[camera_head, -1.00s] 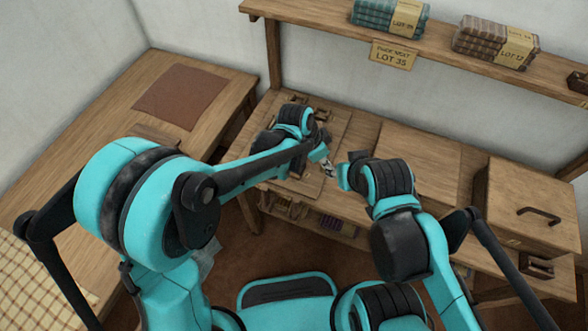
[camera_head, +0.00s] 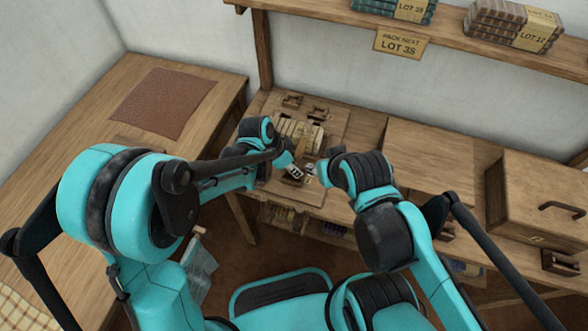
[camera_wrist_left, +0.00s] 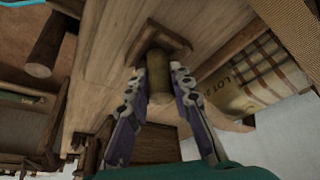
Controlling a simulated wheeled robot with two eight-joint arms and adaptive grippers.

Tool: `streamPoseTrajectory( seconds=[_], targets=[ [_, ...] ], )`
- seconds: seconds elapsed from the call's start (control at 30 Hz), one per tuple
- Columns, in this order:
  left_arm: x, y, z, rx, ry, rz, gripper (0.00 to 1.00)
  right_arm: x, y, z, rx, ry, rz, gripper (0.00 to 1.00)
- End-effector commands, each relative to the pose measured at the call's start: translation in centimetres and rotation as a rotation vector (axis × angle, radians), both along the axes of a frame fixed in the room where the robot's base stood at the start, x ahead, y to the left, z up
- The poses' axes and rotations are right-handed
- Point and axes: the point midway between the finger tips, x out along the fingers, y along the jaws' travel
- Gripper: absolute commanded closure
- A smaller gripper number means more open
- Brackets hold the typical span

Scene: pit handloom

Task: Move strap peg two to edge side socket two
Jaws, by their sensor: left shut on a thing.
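My left gripper (camera_head: 293,172) is low over the front of the wooden board on the bench. In the left wrist view its fingers (camera_wrist_left: 158,98) are shut on a short olive-brown peg (camera_wrist_left: 158,78), which I take to be strap peg two. The peg's far end lies at a wooden bracket-like socket (camera_wrist_left: 166,39); I cannot tell whether it is inside. Two small dark wooden sockets (camera_head: 291,102) (camera_head: 317,113) stand at the board's back. My right gripper (camera_head: 316,169) is close to the right of the left one; its jaws are too small to read.
A pale strapped bundle (camera_head: 300,132) lies on the board, behind the grippers. A wooden chest (camera_head: 535,200) stands at the right. The shelf above holds labelled bundles (camera_head: 510,22) and a LOT 35 sign (camera_head: 401,43). A side table with a brown mat (camera_head: 163,100) is at the left.

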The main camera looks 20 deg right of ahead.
Motion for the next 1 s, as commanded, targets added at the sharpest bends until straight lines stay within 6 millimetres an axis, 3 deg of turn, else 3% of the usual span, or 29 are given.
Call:
streamPoseTrajectory(
  seconds=[0.03, 0.43, 0.47, 0.5, 0.53, 1.0],
  targets=[
    [-0.03, 0.14, -1.02, 0.0, 0.0, 0.0, 0.98, 0.0, 0.0, -0.84, 0.0, 0.0, 0.0, 0.6],
    [-0.06, 0.17, -1.34, 0.0, 0.0, -0.002, 0.98, 0.02, 0.0, -1.06, 0.0, 0.0, 0.0, 0.6],
    [-0.06, 0.18, -1.22, 0.0, 0.0, -0.002, 0.71, 0.01, 0.0, -0.94, 0.0, 0.0, 0.0, 0.6],
    [-0.06, 0.17, -1.18, 0.0, 0.0, -0.002, 0.6, 0.01, 0.0, -0.9, 0.0, 0.0, 0.0, 0.6],
    [-0.06, 0.17, -1.17, 0.0, 0.0, -0.002, 0.58, 0.01, 0.0, -0.89, 0.0, 0.0, 0.0, 0.6],
    [-0.06, 0.16, -0.57, 0.0, 0.0, -0.002, 0.58, 0.01, 0.0, -0.32, 0.0, 0.0, 0.0, 0.6]
  ],
)
